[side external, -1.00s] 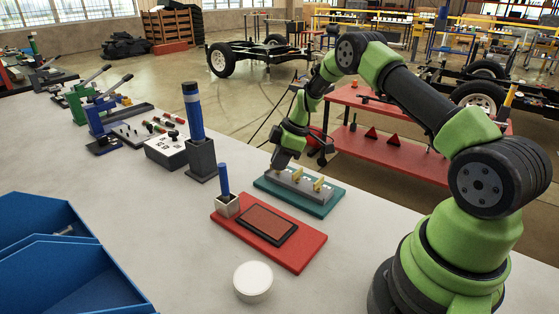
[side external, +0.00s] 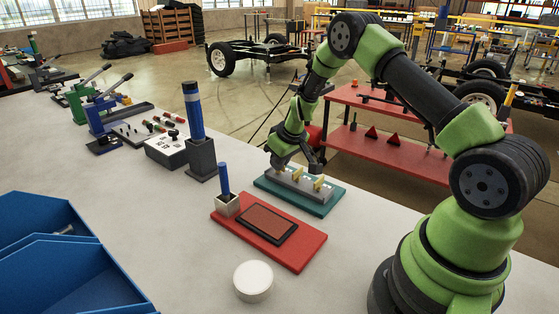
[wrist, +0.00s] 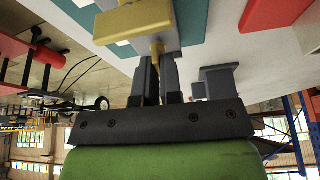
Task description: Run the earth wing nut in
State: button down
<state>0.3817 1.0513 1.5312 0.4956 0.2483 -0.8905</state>
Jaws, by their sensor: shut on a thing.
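The terminal fixture is a grey bar on a teal base (side external: 327,205), with yellow wing nuts along it. Two of these wing nuts, a middle one (side external: 298,174) and a right one (side external: 319,183), show clear of my gripper in the side view. My gripper (side external: 280,168) is down at the bar's left end. In the wrist view my gripper (wrist: 159,65) has its two dark fingers shut on the narrow edge of a yellow wing nut (wrist: 156,47). A larger yellow piece (wrist: 130,22) lies just beyond it. The thread under the held nut is hidden.
A red board (side external: 305,258) with a dark-framed pad and a small cup holding a blue-handled tool lies in front. A white round lid (side external: 253,281), blue bins (side external: 60,270) and a blue-topped post (side external: 195,115) stand around it. Bench between them is clear.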

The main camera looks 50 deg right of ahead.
jog(key=shift+m, duration=0.5)
jog(key=shift+w+r+m+h, duration=0.1)
jog(key=shift+m+h, duration=0.2)
jog(key=c, duration=1.3)
grip_release()
jog(key=v, duration=1)
